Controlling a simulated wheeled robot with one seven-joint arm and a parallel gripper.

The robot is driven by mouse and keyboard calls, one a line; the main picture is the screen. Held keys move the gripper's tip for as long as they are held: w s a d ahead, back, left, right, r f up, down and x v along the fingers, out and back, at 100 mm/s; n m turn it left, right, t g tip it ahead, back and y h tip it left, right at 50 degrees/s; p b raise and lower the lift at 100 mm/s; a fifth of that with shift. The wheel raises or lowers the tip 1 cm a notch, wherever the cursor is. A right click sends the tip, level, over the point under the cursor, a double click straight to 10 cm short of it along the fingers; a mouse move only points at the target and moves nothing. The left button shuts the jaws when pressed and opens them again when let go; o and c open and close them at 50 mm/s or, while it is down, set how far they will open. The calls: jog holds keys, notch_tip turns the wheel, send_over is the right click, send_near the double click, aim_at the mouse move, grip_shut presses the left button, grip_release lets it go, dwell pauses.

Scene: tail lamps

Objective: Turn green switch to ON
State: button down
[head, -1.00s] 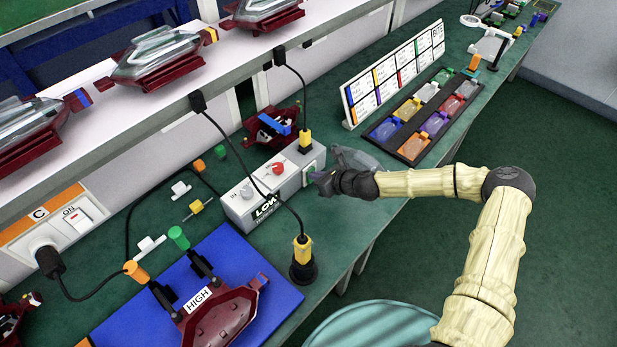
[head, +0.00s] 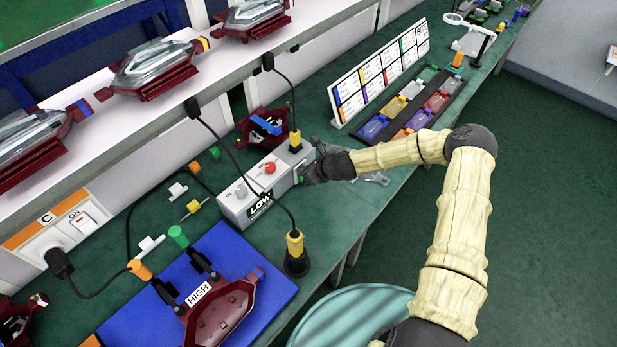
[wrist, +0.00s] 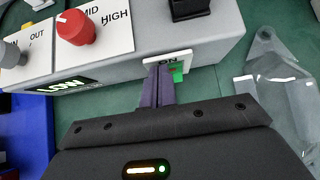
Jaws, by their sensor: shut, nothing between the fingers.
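The green switch (wrist: 177,72) sits on a white plate marked ON, on the side of a grey control box (head: 234,209). In the wrist view the shut, empty fingers of my gripper (wrist: 159,75) are right at the switch and cover its left part. Whether they touch it I cannot tell. In the head view my gripper (head: 309,171) is at the right end of the box, and the switch is mostly hidden there. The box has a red knob (wrist: 75,27) by MID and HIGH marks, and a LOW label (wrist: 62,86).
A clear lamp cover (wrist: 270,88) lies on the green bench right of the box. A black cable with a yellow plug (head: 295,245) stands in front of the box. A blue mat (head: 240,250) with a red lamp housing (head: 222,315) is at the front left.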

jog(key=shift+a+r, duration=0.1)
jog(key=shift+a, duration=0.05)
jog(key=shift+w+r+p, duration=0.2)
jog(key=shift+r+p, duration=0.45)
jog(key=shift+r, duration=0.25)
jog(key=shift+s+a+f, duration=0.1)
jog(key=shift+f, duration=0.1)
jog(key=d+f+b+v, duration=0.1)
jog(key=v, duration=1.2)
jog(key=shift+s+b, duration=0.3)
jog(key=shift+b, duration=0.05)
